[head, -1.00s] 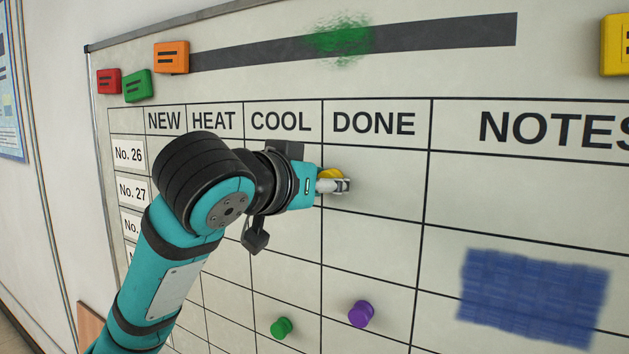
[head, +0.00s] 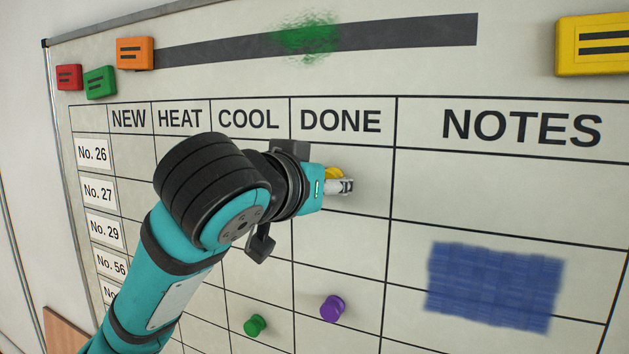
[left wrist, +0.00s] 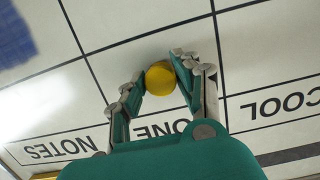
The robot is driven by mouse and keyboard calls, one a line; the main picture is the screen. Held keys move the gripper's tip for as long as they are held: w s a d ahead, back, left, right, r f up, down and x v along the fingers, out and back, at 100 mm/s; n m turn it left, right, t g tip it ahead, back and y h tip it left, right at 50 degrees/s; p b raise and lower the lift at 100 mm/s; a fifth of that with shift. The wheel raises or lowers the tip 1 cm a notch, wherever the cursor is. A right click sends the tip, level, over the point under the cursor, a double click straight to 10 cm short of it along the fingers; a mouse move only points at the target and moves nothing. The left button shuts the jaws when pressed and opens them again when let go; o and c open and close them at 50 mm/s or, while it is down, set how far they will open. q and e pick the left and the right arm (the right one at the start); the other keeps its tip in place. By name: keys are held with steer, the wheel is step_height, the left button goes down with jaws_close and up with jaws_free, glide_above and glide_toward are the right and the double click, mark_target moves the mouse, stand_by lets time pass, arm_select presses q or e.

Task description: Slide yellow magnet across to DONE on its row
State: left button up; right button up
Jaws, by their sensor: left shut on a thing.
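The yellow magnet (head: 333,173) is a small round knob on the whiteboard, partly hidden by my fingers in the head view. It lies in the DONE column (head: 340,121), in the top row under the headings, level with the No. 26 label (head: 93,152). My left gripper (head: 341,186) is shut on it. In the left wrist view the yellow magnet (left wrist: 160,78) sits between the two fingertips (left wrist: 155,80), inside the DONE column between the COOL and NOTES lines. My right gripper is not in view.
A purple magnet (head: 332,308) and a green magnet (head: 255,325) are lower on the whiteboard (head: 440,180). A blue scribble (head: 495,287) is in the NOTES area. Red (head: 69,77), green (head: 99,82), orange (head: 135,53) and yellow (head: 592,44) blocks are along the top.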

arm_select(q)
steer(key=shift+s+d, duration=0.1)
steer(key=shift+d, duration=0.25)
stand_by(0.3)
